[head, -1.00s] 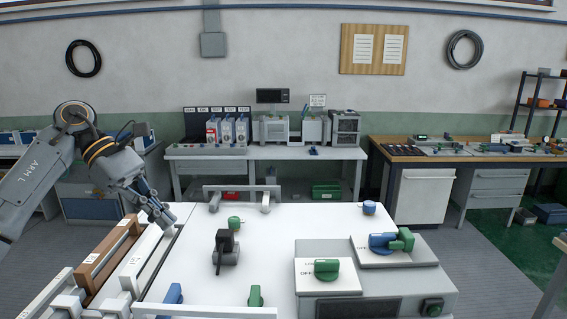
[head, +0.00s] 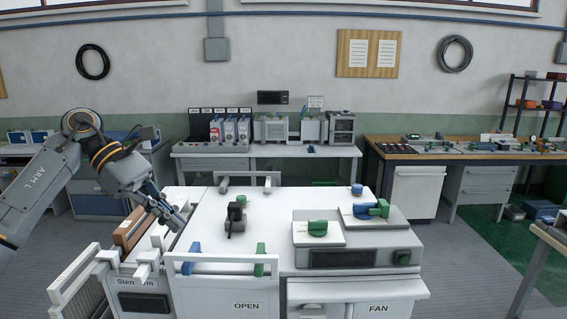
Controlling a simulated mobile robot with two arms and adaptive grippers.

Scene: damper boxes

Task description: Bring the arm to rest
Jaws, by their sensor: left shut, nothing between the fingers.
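My left gripper (head: 177,219) is shut and empty. It hangs at the end of my left arm (head: 45,185), which comes in from the left, pointing down and to the right. It is over or beside the left part of the white bench unit, near the brown bar (head: 129,228) and the white bar (head: 150,245). Whether it touches anything there I cannot tell. My right gripper is not in view.
The white unit (head: 275,210) carries a black lever (head: 236,214), blue and green handles and a panel with a green knob (head: 318,228). Its front reads OPEN and FAN. A white rail (head: 222,257) crosses its front. Workbenches stand behind, with grey floor between.

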